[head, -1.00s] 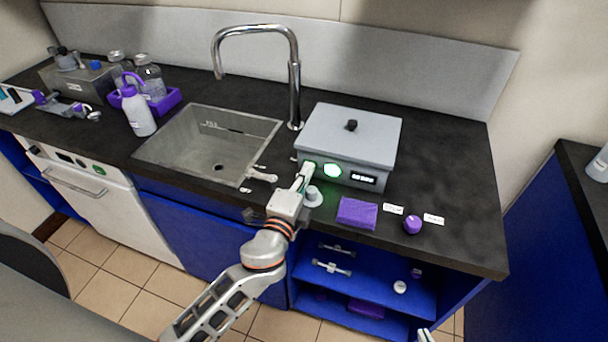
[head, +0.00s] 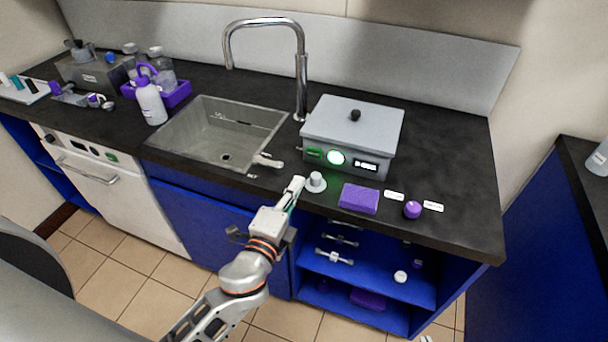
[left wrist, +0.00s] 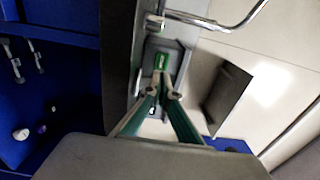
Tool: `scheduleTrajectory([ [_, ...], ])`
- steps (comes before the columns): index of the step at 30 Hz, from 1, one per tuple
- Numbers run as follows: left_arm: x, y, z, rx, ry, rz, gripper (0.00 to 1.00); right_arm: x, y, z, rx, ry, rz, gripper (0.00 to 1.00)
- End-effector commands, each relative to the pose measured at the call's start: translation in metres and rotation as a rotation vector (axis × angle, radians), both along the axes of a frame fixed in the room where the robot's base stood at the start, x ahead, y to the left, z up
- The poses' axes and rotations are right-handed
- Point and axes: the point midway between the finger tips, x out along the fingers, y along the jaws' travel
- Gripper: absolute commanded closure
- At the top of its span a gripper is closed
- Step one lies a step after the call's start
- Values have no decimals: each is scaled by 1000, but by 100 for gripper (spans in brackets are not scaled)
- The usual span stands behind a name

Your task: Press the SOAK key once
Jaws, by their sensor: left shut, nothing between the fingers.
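A grey lidded box (head: 345,125) stands on the dark counter right of the sink. Its front has a green rectangular key (head: 314,154), a glowing round green-white lamp (head: 336,158) and a small display (head: 366,165). Lettering on the key is too small to read, so I cannot confirm it is SOAK. My left gripper (head: 296,186) is shut and empty, in front of the box and below the key, apart from it. In the left wrist view its fingertips (left wrist: 160,92) point toward the box front, where the green key (left wrist: 160,61) shows. My right gripper is not clearly in view.
A small pale knob-like item (head: 315,182) stands close beside the left fingertips. A purple sponge (head: 359,198) and a purple cap (head: 412,209) lie to the right near the counter edge. The sink (head: 220,130) and tall faucet (head: 300,85) are left of the box.

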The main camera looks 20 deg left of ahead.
Motion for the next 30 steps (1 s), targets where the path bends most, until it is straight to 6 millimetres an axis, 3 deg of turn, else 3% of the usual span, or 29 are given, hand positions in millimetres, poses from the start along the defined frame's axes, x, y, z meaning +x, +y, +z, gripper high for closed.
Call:
scheduleTrajectory([
  [3,-20,1,-3,-2,3,0,100,2,0,-3,1,-5,0,100],
  [9,-35,1,-1,-2,1,0,100,1,0,-6,2,-4,0,100],
  [30,-37,1,0,-1,1,0,100,0,0,-6,1,-2,0,100],
])
